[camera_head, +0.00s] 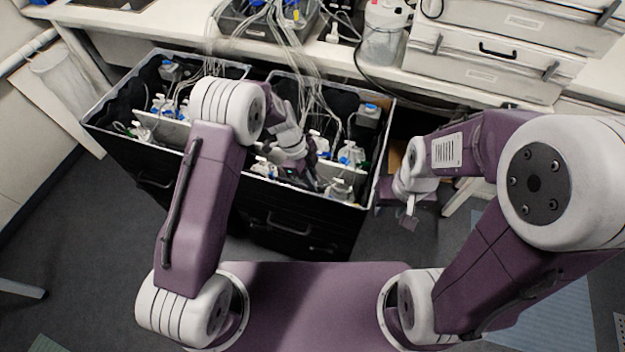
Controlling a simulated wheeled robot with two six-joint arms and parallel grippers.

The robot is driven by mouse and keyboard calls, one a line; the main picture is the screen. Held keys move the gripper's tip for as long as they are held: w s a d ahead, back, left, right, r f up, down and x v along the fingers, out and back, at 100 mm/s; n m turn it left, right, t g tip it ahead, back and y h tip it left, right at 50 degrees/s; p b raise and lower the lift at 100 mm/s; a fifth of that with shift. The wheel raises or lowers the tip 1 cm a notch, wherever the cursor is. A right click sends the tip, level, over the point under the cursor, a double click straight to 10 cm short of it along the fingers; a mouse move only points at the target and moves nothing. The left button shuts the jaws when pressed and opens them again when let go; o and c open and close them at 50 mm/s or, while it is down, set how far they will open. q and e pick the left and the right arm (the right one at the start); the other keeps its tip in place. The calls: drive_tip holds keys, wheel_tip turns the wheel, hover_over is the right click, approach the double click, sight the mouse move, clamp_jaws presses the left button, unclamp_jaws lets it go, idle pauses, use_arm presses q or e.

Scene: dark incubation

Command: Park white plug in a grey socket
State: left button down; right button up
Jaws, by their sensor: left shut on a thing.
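My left gripper (308,181) reaches down into the right compartment of a black two-part box (300,210), among bottles and tubing. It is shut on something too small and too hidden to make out. I cannot pick out the white plug or a grey socket for certain; my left wrist and the bottles cover part of that compartment. My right gripper (408,220) hangs outside the box, just right of its right wall, and points down. Its fingers are too small to tell open from shut.
Bottles with blue caps (351,153) stand in the right compartment, others in the left one. Thin tubes run from them up to a dark tray (268,22) on the bench. White drawers (490,75) stand at the back right. Grey floor is clear left of the box.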

use_arm(q)
drive_tip(key=shift+f+b, duration=0.95)
drive_tip(key=shift+b, duration=0.2)
idle(0.7)
drive_tip(key=c, duration=1.6)
unclamp_jaws()
drive_tip(key=shift+o, duration=1.2)
drive_tip(key=v, duration=0.9)
drive_tip(key=shift+w, duration=0.1)
